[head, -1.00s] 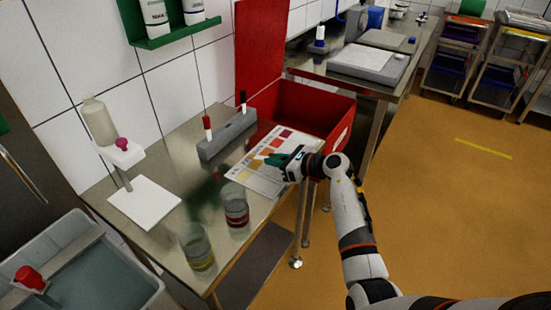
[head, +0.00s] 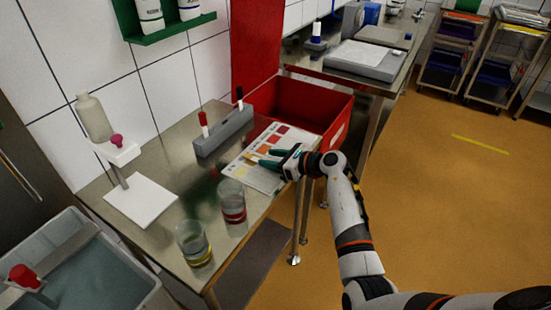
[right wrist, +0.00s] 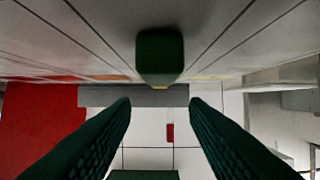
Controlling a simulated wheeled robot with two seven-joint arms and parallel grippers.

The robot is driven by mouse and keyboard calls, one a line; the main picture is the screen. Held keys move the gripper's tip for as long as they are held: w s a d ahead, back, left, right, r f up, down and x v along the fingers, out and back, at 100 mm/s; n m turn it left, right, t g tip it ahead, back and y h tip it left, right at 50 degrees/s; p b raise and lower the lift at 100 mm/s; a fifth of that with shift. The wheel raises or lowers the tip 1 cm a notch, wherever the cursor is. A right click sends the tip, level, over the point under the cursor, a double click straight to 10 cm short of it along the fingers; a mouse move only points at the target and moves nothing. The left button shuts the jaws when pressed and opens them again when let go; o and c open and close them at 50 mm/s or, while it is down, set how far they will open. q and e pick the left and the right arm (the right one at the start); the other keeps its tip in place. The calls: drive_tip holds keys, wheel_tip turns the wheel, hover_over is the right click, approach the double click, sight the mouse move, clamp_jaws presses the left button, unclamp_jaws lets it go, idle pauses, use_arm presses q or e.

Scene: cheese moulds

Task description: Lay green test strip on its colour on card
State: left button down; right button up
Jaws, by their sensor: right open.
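The colour card (head: 262,179) lies flat on the steel bench beside the red crate, with rows of red, orange and yellow patches. My right gripper (head: 266,158) is low over the card, its two dark green fingers apart. In the right wrist view the open gripper (right wrist: 160,103) has a dark green block (right wrist: 160,55) ahead between its fingers, against the card's face. This block looks like the green test strip or its grip; the fingers do not touch it there. In the head view the strip cannot be told apart from the fingers. My left gripper is out of view.
Two glass beakers, one with red liquid (head: 232,203) and one with yellow (head: 195,244), stand near the bench's front edge. A grey rack (head: 224,134) with red and black-topped sticks is behind the card. The red crate (head: 300,105) stands to the right, a white stand (head: 141,202) left.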

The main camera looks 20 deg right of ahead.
drive_tip(key=b+v, duration=0.1)
drive_tip(key=v, duration=1.1)
idle(0.5)
